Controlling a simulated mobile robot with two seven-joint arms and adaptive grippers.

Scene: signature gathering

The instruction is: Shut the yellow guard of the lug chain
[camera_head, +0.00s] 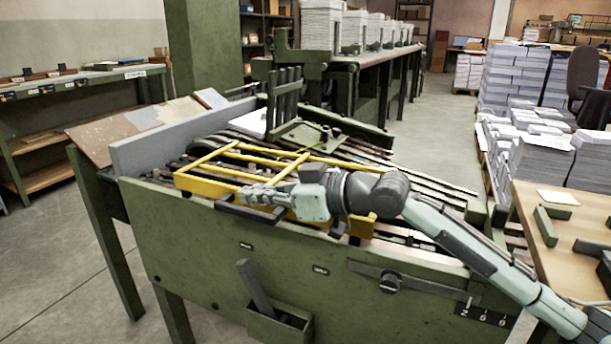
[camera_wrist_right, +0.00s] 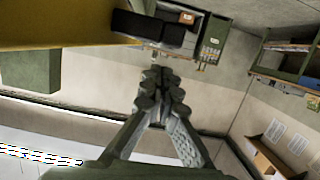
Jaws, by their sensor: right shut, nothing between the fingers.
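The yellow guard (camera_head: 196,188), an open frame of bars, lies low over the lug chain (camera_head: 405,180) on the green machine. I cannot tell whether it rests fully down. A dark handle (camera_head: 250,214) sticks out at its front edge. My right gripper (camera_head: 244,194) is shut and empty at the front of the guard, just above the handle in the picture; contact is unclear. My arm hides part of the guard's right side. In the right wrist view the shut fingers (camera_wrist_right: 160,78) point toward the dark handle (camera_wrist_right: 150,28), with the yellow guard (camera_wrist_right: 50,25) at upper left. My left gripper is out of view.
A grey plate (camera_head: 185,138) stands behind the guard at left. A wooden table (camera_head: 535,205) and paper stacks (camera_head: 540,160) are at right. Floor at left is clear.

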